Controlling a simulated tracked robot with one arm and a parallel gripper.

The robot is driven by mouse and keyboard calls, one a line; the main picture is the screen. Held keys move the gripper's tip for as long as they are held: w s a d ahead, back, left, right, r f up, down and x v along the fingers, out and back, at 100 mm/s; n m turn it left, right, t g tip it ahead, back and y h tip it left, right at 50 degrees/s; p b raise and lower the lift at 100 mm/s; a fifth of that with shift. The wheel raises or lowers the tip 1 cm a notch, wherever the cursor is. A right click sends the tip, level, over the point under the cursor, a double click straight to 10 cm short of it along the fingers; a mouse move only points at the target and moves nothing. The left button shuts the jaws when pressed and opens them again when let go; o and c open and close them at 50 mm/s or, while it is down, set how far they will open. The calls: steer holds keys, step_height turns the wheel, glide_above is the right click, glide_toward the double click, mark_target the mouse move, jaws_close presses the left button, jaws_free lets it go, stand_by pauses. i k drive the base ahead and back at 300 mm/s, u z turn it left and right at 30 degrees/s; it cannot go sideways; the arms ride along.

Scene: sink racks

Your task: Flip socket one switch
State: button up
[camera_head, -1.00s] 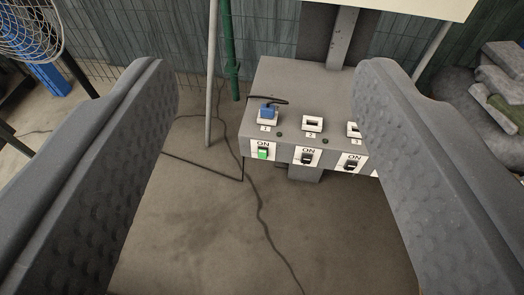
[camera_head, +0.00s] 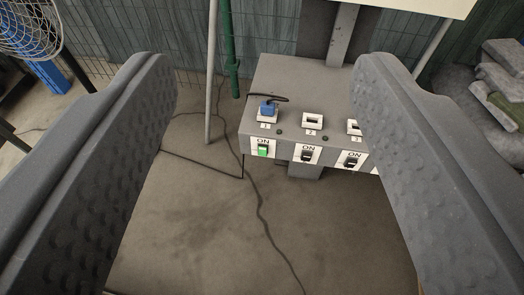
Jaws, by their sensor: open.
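The socket box (camera_head: 305,85) is a grey box on a post ahead, right of the picture's middle. Socket one (camera_head: 267,117) is at its left end, with a blue plug (camera_head: 268,107) in it. The socket one switch (camera_head: 263,149) is below on the front face, green, under an "ON" label. The switches of socket two (camera_head: 307,156) and socket three (camera_head: 352,161) are black. My gripper (camera_head: 267,75) is open and empty, its two wide grey fingers on either side of the view. The right finger hides the box's right end. The fingers appear apart from the switches.
A fan (camera_head: 28,30) stands at the upper left. A grey pole (camera_head: 213,75) and a green pole (camera_head: 230,50) rise left of the box. A black cable (camera_head: 259,208) lies on the floor. Grey sacks (camera_head: 492,88) are piled at the right. The floor below is otherwise clear.

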mark_target(262, 148)
steer(key=u, duration=0.85)
steer(key=k, duration=1.2)
steer(key=z, duration=0.6)
steer(key=i, duration=1)
